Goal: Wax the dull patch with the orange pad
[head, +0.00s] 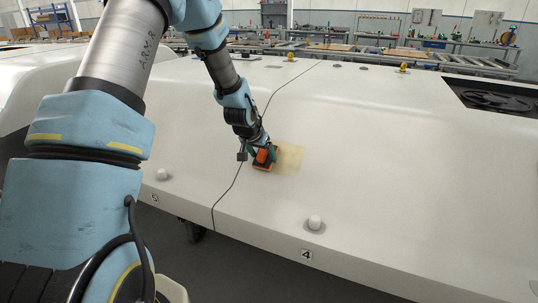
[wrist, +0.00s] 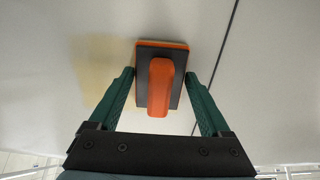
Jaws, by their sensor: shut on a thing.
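The orange pad (head: 265,158) has a dark backing plate and an orange handle, and lies on or just over the white panel, at the left edge of the dull patch. In the wrist view the orange pad (wrist: 161,88) sits between the green fingers. My gripper (head: 262,154) is shut on the pad, and it also shows in the wrist view (wrist: 160,85). The dull patch (head: 290,159) is a yellowish rectangle on the panel, partly hidden by the pad and gripper. It shows left of the pad in the wrist view (wrist: 97,65).
The large white panel (head: 400,150) is mostly clear. A thin dark cable or seam (head: 236,178) runs just left of the pad. A white knob (head: 315,222) stands near the front edge by label 4. A dark opening (head: 495,97) is at the right. Benches stand behind.

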